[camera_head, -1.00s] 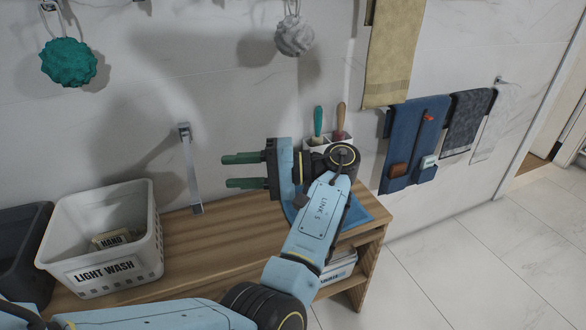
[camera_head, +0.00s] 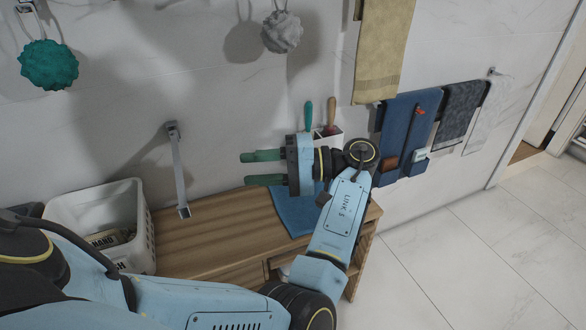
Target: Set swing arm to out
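The swing arm, a slim silver bar (camera_head: 179,172), is attached to the white wall at its top end. It reaches down and slightly right, its lower end showing against the back of the wooden bench. How far it stands out from the wall is hard to tell. My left gripper (camera_head: 262,168) is to the right of the bar, with its two green fingers pointing left toward it. The fingers are apart and empty, and a clear gap separates them from the bar. My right gripper is not in view.
A white basket (camera_head: 133,210) stands on the wooden bench (camera_head: 212,232), left of the bar. A blue cloth (camera_head: 292,212) lies on the bench below my gripper. A brush holder (camera_head: 330,142) is behind my wrist. Towels hang at right, and bath puffs hang above.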

